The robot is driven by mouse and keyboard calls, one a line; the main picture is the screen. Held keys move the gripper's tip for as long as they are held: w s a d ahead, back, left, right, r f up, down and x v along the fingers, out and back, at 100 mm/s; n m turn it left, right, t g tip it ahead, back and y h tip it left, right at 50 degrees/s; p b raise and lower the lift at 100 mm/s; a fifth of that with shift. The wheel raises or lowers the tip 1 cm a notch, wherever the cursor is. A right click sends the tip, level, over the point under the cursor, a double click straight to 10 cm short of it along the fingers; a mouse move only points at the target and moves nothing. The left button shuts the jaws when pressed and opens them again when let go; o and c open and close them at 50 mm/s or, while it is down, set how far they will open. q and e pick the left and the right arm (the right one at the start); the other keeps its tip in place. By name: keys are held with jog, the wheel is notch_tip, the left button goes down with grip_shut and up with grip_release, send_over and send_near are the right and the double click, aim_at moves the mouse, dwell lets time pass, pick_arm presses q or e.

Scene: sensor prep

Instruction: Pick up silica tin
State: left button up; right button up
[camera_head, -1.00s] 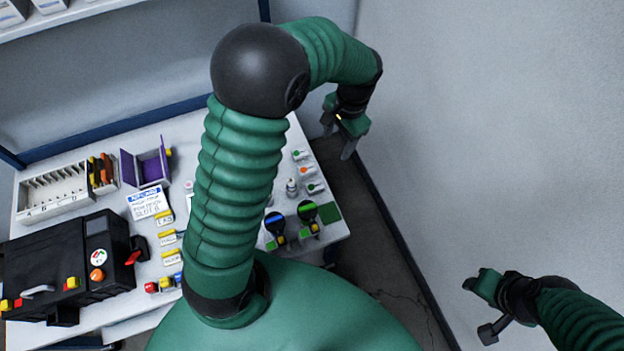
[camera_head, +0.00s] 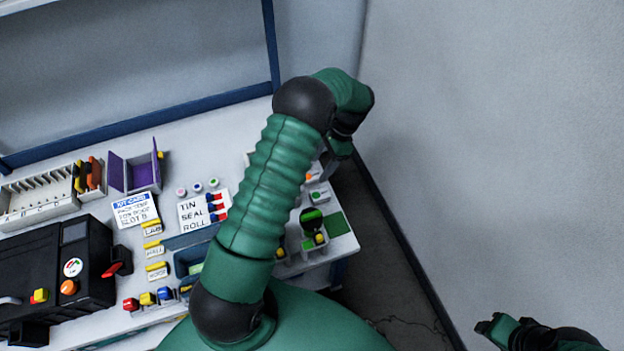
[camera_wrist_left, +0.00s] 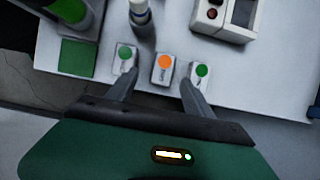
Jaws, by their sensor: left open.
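Three small white blocks stand in a row at the table edge in the left wrist view: one with a green dot (camera_wrist_left: 125,58), one with an orange dot (camera_wrist_left: 165,68) and another with a green dot (camera_wrist_left: 200,74). Their labels are too small to read, so I cannot tell which, if any, is the silica tin. My left gripper (camera_wrist_left: 158,88) is open and empty, its fingers on either side of the orange-dot block, apparently short of it. In the head view my left gripper (camera_head: 338,152) is partly hidden behind my arm. My right gripper (camera_head: 492,328) is at the bottom right, partly cut off.
A card reading TIN SEAL ROLL (camera_head: 204,209) lies mid-table. A purple open box (camera_head: 142,175), a slotted white rack (camera_head: 38,200) and a black case (camera_head: 45,265) stand at left. A green pad (camera_wrist_left: 78,57) is near the edge. Floor lies beyond the table's right edge.

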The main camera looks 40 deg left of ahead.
aim_at(313, 175)
pick_arm(q)
jog(key=x, duration=0.1)
jog(key=b+x, duration=0.1)
jog(key=x, duration=0.3)
jog(key=shift+a, duration=0.25)
jog(key=shift+r, duration=0.1)
grip_shut()
